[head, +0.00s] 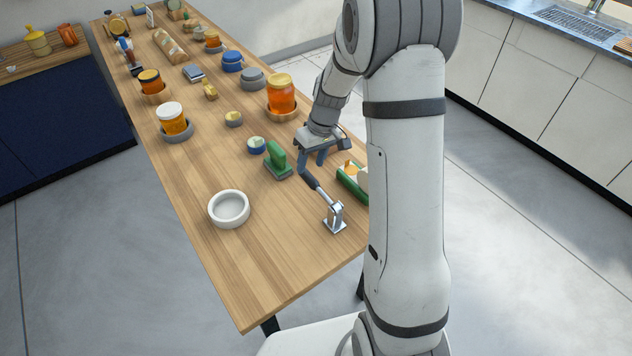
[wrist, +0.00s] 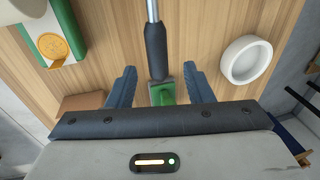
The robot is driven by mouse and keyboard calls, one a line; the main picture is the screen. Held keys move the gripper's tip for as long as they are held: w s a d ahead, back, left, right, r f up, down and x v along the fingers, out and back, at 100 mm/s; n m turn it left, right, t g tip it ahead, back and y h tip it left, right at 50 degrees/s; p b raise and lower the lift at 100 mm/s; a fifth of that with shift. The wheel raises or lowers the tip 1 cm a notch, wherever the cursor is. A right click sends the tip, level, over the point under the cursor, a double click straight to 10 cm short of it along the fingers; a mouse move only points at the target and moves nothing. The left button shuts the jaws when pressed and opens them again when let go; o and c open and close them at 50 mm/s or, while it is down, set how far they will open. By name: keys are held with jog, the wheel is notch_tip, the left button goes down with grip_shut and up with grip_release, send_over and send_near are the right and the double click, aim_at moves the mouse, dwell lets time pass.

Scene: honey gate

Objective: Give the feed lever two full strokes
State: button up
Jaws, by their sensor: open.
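The feed lever (head: 322,197) is a metal arm with a black grip on a small metal bracket (head: 334,218) bolted to the table near its front right. Its handle leans away from the bracket toward my gripper. My gripper (head: 311,160) is over the black grip's end, its blue-grey fingers pointing down. In the wrist view the black grip (wrist: 155,52) lies between my two open fingers (wrist: 156,88), with a visible gap on each side. I see no finger touching it.
A green block-like object (head: 276,160) stands just left of my gripper. A white bowl (head: 229,208) sits left of the lever. A green box (head: 350,180) is partly hidden behind my arm. Honey jars (head: 281,97) and small pots stand farther back.

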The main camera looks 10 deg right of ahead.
jog(key=shift+p+v, duration=0.55)
jog(key=shift+v, duration=0.9)
